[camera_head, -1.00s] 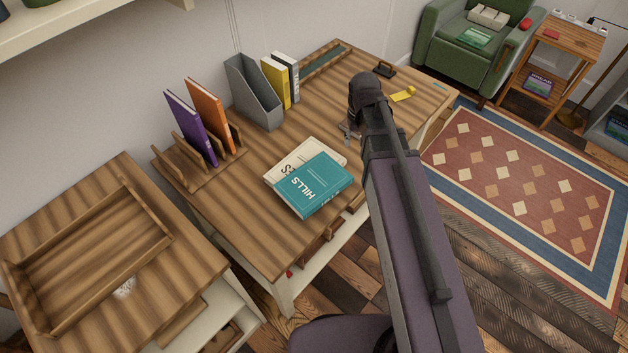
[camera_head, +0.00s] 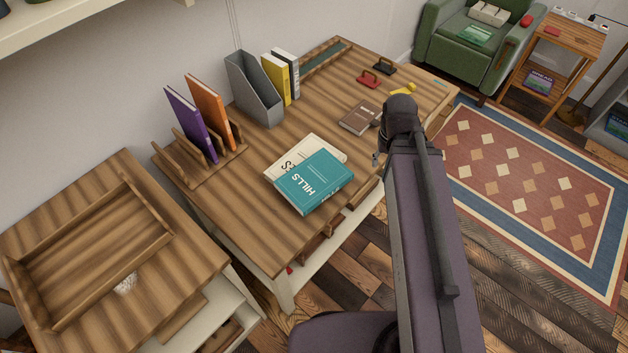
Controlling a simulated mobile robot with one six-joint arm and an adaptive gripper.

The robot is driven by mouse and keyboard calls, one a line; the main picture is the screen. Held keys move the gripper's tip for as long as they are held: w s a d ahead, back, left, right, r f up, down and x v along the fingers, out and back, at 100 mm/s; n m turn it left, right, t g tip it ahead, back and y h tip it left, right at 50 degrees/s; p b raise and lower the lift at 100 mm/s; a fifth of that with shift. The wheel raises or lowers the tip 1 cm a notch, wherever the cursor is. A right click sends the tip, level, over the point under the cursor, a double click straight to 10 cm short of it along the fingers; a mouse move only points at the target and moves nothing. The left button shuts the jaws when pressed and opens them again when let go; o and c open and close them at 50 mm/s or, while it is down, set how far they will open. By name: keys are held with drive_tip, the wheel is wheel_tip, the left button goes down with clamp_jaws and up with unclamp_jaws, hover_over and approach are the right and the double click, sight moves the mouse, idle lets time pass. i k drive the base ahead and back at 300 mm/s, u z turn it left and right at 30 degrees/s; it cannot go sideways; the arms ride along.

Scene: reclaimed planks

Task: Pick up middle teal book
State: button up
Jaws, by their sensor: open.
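The teal book (camera_head: 316,181), with "HILLS" on its cover, lies flat near the front edge of the wooden desk (camera_head: 235,220). It rests partly over a cream book (camera_head: 307,152). My gripper (camera_head: 378,158) is to the right of the teal book, at the desk's front edge and apart from the book. It is open and looks empty, though my own arm hides much of it.
A small brown book (camera_head: 360,117) lies behind my arm. A wooden rack (camera_head: 190,160) holds purple (camera_head: 191,124) and orange (camera_head: 210,108) books. A grey file holder (camera_head: 253,88) stands beside yellow and grey books. An empty wooden tray (camera_head: 85,265) sits at left.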

sight(313, 181)
drive_tip(key=u, duration=0.45)
drive_tip(key=k, duration=1.55)
drive_tip(key=z, duration=0.5)
